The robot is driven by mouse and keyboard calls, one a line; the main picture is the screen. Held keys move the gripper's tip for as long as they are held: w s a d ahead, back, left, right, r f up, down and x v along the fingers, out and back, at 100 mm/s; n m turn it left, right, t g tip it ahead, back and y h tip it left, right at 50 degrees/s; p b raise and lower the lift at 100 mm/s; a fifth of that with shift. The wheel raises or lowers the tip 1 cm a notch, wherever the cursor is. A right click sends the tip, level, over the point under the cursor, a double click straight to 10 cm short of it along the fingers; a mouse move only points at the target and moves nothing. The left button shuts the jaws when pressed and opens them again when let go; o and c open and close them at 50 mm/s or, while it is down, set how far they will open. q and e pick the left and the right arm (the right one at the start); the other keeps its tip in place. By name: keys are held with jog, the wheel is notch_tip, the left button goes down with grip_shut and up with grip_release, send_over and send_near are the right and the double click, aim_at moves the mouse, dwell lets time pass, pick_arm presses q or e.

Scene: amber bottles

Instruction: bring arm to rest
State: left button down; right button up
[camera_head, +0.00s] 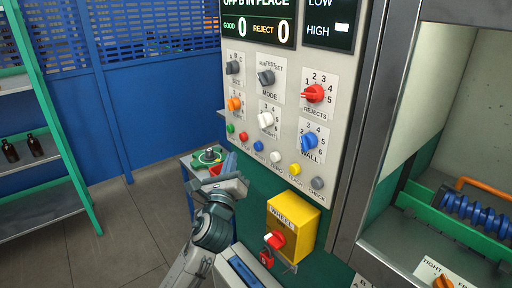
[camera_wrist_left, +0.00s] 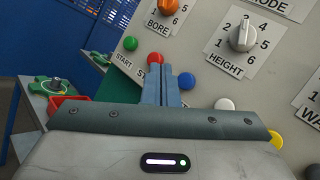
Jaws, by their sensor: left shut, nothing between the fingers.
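My left gripper (camera_head: 229,162) is raised in front of the lower left of the grey control panel (camera_head: 245,105), below its row of buttons. In the left wrist view its two blue-grey fingers (camera_wrist_left: 168,86) are shut together with nothing between them. They overlap the panel near the red button (camera_wrist_left: 155,58) and the blue button (camera_wrist_left: 187,81); I cannot tell whether they touch it. My right gripper does not show.
A yellow wheel switch box (camera_head: 308,218) with a red knob sticks out to the right of my left arm. A side stand (camera_head: 187,162) with a green fixture is behind the gripper. A shelf (camera_head: 40,188) with amber bottles (camera_head: 34,145) stands left; floor between is clear.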

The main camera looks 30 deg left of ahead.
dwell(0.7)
pick_arm(q)
jog(key=w+a+f+n+g+h, duration=0.1)
jog(key=w+f+n+g, duration=0.1)
jog(key=f, duration=1)
jog(key=w+f+n+g+h, duration=0.2)
jog(key=f+n, duration=0.1)
jog(key=f, duration=0.9)
jog(key=s+f+n+g+h, duration=0.1)
jog(key=s+f+n+g, duration=0.25)
jog(key=f, duration=0.85)
jog(key=s+f+n+g, duration=0.2)
jog(key=s+f, duration=0.2)
jog(key=f, duration=0.9)
jog(key=s+d+f+n+g+h, duration=0.25)
jog(key=s+f+n+g, duration=0.4)
jog(key=s+f, duration=1.55)
jog(key=s+d+f+n+g, duration=0.1)
jog(key=s+f+n, duration=0.3)
jog(key=s, duration=0.7)
jog(key=s+d+f+n+g, duration=0.1)
jog(key=s+f+n, duration=0.4)
jog(key=s, duration=0.7)
jog(key=shift+d+f+g+b, duration=0.4)
jog(key=shift+d+f, duration=0.15)
jog(key=shift+d, duration=0.2)
